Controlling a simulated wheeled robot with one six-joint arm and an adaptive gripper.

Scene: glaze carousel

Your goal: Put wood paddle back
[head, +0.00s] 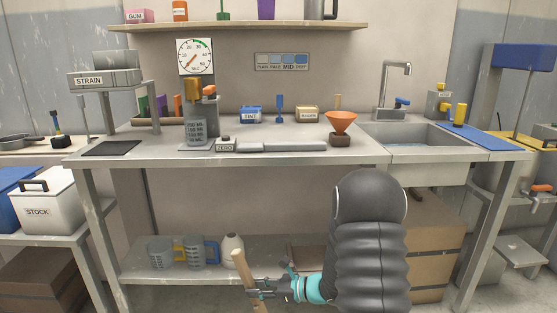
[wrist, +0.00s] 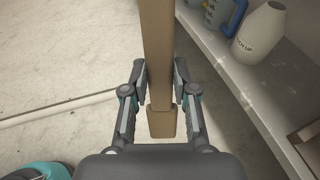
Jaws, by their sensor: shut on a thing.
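The wood paddle is a long tan wooden bar (head: 241,268), held in front of the workbench at lower-shelf height. My gripper (head: 268,288) is shut on it. In the wrist view the paddle (wrist: 158,45) runs up between the two fingers of my gripper (wrist: 160,88), and a squared end shows just below the fingertips. The paddle's other end is out of the wrist view. In the head view it stands tilted, its top leaning left, and its lower end is cut off by the frame.
The workbench (head: 300,156) stands ahead, with an orange funnel (head: 341,122), a scale and a sink (head: 415,137) on it. Its lower shelf (head: 132,276) holds jugs (head: 203,252) and a white bottle (head: 233,249) close to the paddle. A white STOCK bin (head: 46,203) is at left.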

